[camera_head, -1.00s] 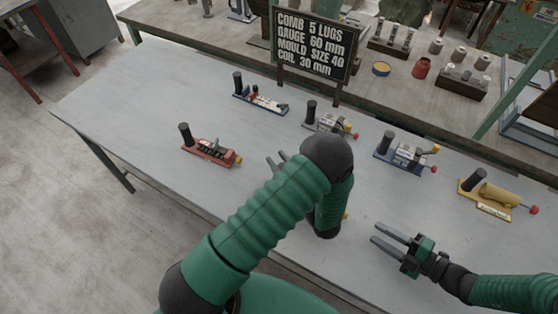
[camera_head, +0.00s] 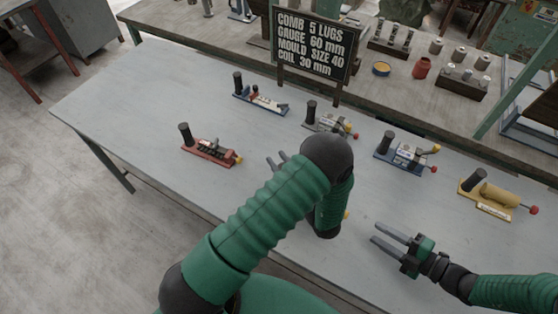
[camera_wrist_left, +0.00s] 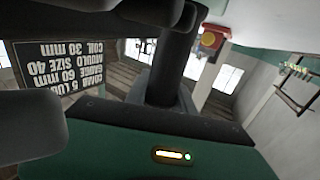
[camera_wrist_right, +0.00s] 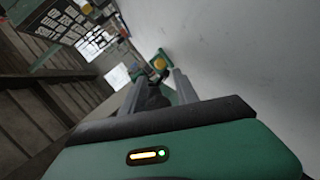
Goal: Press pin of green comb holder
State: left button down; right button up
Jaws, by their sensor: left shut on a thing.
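My left gripper (camera_head: 277,160) is mostly behind my own left arm in the head view; only its fingertips show. In the left wrist view a black upright post (camera_wrist_left: 170,50) stands at the gripper, which is shut on it. The green comb holder's body is hidden behind that arm in the head view; a small yellow knob (camera_head: 346,215) shows at the arm's right edge. My right gripper (camera_head: 374,233) is open and empty, right of that knob. Beyond its fingers the right wrist view shows a yellow round end (camera_wrist_right: 159,63) with green beside it.
Other holders stand on the grey table (camera_head: 120,110): a red one (camera_head: 210,152), a blue one (camera_head: 262,103), a grey one (camera_head: 330,123), another blue one (camera_head: 405,157) and a yellow one (camera_head: 490,197). A black sign (camera_head: 312,45) stands at the back edge.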

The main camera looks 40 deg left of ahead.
dwell(0.3)
jog(key=c, duration=0.7)
jog(key=shift+d+r+n, duration=0.1)
jog(key=shift+n, duration=0.3)
grip_shut()
jog(key=shift+w+d+r+n, duration=0.15)
jog(key=shift+r+n, duration=0.05)
jog(key=shift+n, duration=1)
jog(key=d+n, duration=0.1)
jog(key=n, duration=0.4)
jog(key=w+d+r+n+g+h, duration=0.1)
jog(key=n, duration=0.4)
jog(key=d+r+n+g, duration=0.1)
jog(key=n, duration=0.4)
jog(key=shift+w+r+h, duration=0.15)
jog(key=shift+w+h, duration=0.05)
jog(key=shift+h, duration=0.2)
jog(key=n, duration=0.2)
jog(key=d+n, duration=0.1)
jog(key=n, duration=0.1)
jog(key=r+n, duration=0.1)
jog(key=n, duration=0.1)
jog(key=shift+w+d+g+h, duration=0.25)
jog(key=shift+g+h, duration=0.05)
jog(key=shift+h, duration=0.1)
jog(key=shift+f, duration=0.1)
